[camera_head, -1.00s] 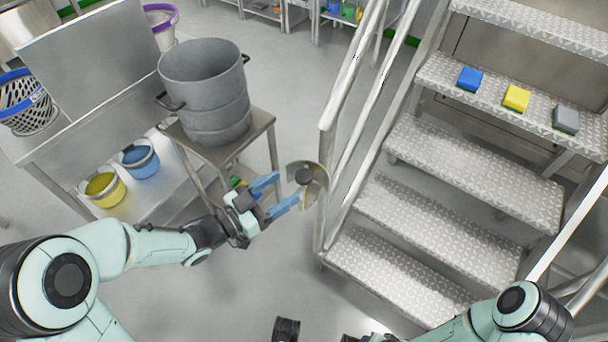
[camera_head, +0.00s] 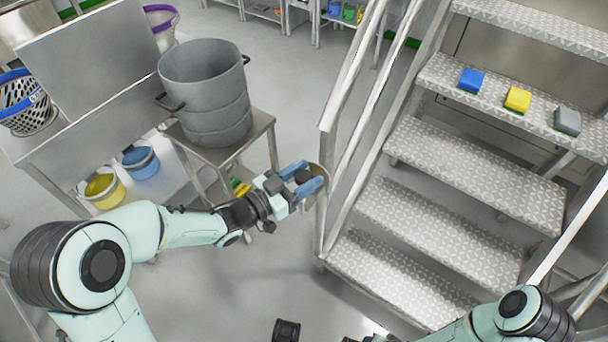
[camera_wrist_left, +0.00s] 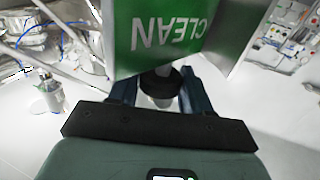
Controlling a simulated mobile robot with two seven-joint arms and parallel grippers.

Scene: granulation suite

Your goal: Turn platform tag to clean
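The platform tag (camera_head: 322,177) is on the stair rail post at the platform's foot, mostly hidden behind my left gripper in the head view. In the left wrist view a green panel of the tag (camera_wrist_left: 165,28) reads CLEAN upside down. Below it is a dark round knob (camera_wrist_left: 160,82), which also shows in the head view (camera_head: 302,176). My left gripper (camera_head: 308,178) is at the tag, its blue fingers apart on either side of the knob. It looks open; I cannot see clear contact. The right arm (camera_head: 520,315) is at the lower right; its fingers are not visible.
The stair platform (camera_head: 460,165) with metal railings stands at right. Blue (camera_head: 471,80), yellow (camera_head: 517,98) and grey (camera_head: 567,120) pads lie on an upper step. A grey drum (camera_head: 205,95) stands on a steel stand at left. The floor between is clear.

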